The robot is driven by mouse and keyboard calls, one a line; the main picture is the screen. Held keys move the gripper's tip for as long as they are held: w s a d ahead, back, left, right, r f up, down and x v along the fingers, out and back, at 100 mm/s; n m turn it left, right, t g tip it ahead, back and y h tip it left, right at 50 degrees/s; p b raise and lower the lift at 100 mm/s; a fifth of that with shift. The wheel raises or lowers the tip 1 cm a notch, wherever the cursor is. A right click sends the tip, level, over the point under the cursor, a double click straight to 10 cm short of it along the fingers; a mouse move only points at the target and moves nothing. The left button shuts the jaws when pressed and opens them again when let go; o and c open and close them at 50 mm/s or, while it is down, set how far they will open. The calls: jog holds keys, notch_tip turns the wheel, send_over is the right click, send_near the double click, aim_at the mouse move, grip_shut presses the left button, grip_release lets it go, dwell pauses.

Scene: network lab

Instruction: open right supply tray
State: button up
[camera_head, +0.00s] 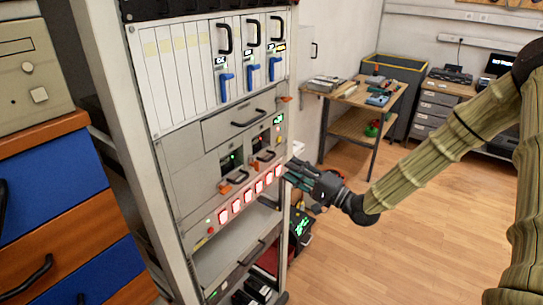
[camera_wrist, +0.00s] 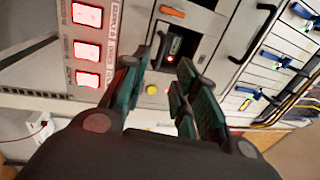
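The rack's front has two small supply trays with dark windows, side by side below a wide drawer. The right supply tray (camera_head: 259,142) has a lit display and an orange latch, and looks shut. It seems to be the dark bay (camera_wrist: 176,44) with a red-lit unit in the wrist view, with an orange latch beside it. The left supply tray (camera_head: 231,162) also looks shut. My gripper (camera_head: 290,172) is just right of the lit red switches, near the rack's right edge. In the wrist view my gripper (camera_wrist: 163,78) is open and empty, its fingers spread before the panel.
A row of red lit switches (camera_head: 250,193) lies below the trays. The wide drawer (camera_head: 247,119) has a black handle, and modules with blue levers (camera_head: 226,83) stand above. A workbench (camera_head: 362,95) is behind. The wooden floor at right is clear.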

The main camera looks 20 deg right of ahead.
aim_at(271, 158)
jog(key=p+x, duration=0.3)
jog(key=x, duration=0.5)
jog(key=shift+w+a, duration=0.25)
jog(key=shift+w, duration=0.05)
jog(key=shift+c, duration=0.2)
grip_shut()
